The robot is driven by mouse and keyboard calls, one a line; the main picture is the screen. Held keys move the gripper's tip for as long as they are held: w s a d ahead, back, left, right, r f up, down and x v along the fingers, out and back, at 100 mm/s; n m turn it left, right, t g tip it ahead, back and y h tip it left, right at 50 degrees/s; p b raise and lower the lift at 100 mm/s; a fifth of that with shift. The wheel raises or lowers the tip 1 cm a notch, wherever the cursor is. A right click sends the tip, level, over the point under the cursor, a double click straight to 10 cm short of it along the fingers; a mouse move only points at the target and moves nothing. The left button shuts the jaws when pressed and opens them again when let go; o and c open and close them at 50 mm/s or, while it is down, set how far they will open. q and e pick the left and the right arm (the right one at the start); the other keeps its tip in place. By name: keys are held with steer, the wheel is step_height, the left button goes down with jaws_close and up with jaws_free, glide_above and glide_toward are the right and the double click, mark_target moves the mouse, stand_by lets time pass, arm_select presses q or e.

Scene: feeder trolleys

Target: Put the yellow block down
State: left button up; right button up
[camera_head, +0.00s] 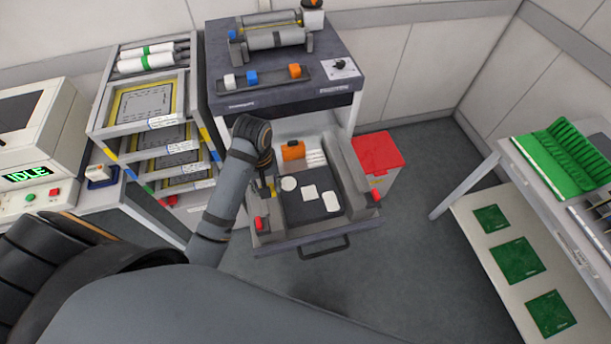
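My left arm reaches in from the left, with its wrist bent down over the left side of an open drawer (325,234). My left gripper (267,188) is small and mostly hidden by the wrist. A small yellow patch, perhaps the yellow block (272,189), shows at its tip. Whether the fingers are shut on it is too small to tell. The drawer has a dark mat with a white round shape (289,184), a white square (310,192) and a white rounded shape (331,202). My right gripper is not in view.
An orange block (293,150) and white sticks (316,158) lie at the drawer's back. Red corner pieces and raised walls edge it. A cabinet (285,75) rises behind. A red-lidded bin (378,153) stands right, a tray rack (150,100) left.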

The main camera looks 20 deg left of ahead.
arm_select(q)
steer(key=shift+w+a, duration=0.1)
steer(key=shift+w, duration=0.2)
steer(key=w+d+f, duration=0.3)
steer(key=w+d+f+b, duration=0.1)
steer(key=w+d+f, duration=0.1)
steer(key=w+d, duration=0.1)
steer(key=w+d+f+b, duration=0.1)
steer(key=w+d+f, duration=0.1)
steer(key=w+f, duration=0.1)
steer(key=shift+w+d+f, duration=0.3)
steer(key=shift+w+d, duration=0.05)
steer(key=shift+d, duration=0.05)
steer(key=shift+d+f, duration=0.15)
steer(key=shift+f, duration=0.15)
steer(key=shift+w+d+f, duration=0.15)
steer(key=shift+w+f, duration=0.05)
steer(key=shift+w, duration=0.05)
step_height(320, 180, down, 3)
steer(key=shift+f, duration=0.1)
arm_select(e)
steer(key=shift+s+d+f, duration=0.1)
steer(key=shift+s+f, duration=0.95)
